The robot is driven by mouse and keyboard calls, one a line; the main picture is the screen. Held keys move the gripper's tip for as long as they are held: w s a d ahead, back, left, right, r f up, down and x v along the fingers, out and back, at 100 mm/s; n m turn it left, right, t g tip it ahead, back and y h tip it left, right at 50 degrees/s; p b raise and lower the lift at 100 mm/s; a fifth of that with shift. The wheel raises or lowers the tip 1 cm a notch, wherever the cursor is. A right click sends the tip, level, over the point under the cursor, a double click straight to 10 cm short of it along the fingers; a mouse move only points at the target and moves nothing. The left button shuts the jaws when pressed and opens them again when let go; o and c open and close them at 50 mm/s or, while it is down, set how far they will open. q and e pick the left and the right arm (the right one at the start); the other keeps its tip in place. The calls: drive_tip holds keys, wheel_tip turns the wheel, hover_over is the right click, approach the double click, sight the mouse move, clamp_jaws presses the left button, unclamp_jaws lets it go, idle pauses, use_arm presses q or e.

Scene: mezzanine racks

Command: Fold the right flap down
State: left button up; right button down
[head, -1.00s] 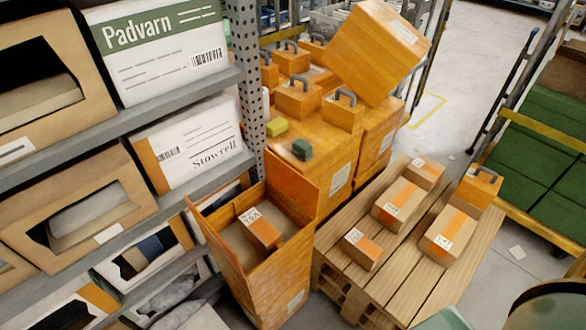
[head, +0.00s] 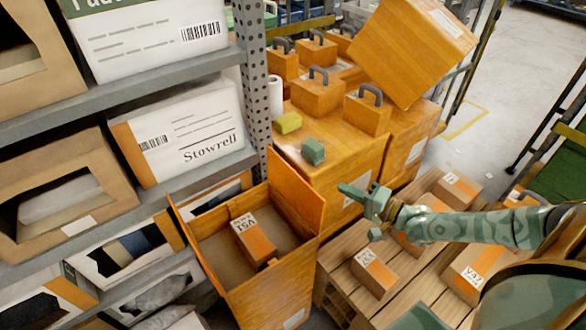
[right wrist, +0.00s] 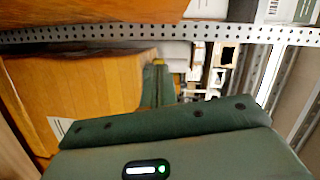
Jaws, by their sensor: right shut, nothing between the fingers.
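An open orange box (head: 268,290) stands in the lower middle of the head view, with a taped parcel (head: 254,240) inside. An upright flap (head: 297,196) rises at its far right side. Another raised panel (head: 198,255) runs along its left side. My right gripper (head: 343,188) is shut and empty, just right of the upright flap with a small apparent gap. Its closed fingers (right wrist: 158,78) also show in the right wrist view, beside a large orange surface. My left gripper is not in view.
A pallet (head: 335,275) with several small parcels lies right of the box, under my right arm. Large orange cartons (head: 345,160) stand behind, one tilted (head: 412,45) on top. A grey shelf rack (head: 120,105) fills the left side.

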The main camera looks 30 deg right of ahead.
drive_tip(key=r+m, duration=0.2)
drive_tip(key=m+b, duration=0.1)
drive_tip(key=b, duration=0.1)
hover_over(292, 188)
drive_tip(key=s+d, duration=0.1)
drive_tip(key=d, duration=0.2)
drive_tip(key=shift+s+r+t, duration=0.1)
drive_tip(key=shift+s+t, duration=0.1)
drive_tip(key=shift+t, duration=0.2)
drive_tip(key=shift+p, duration=0.35)
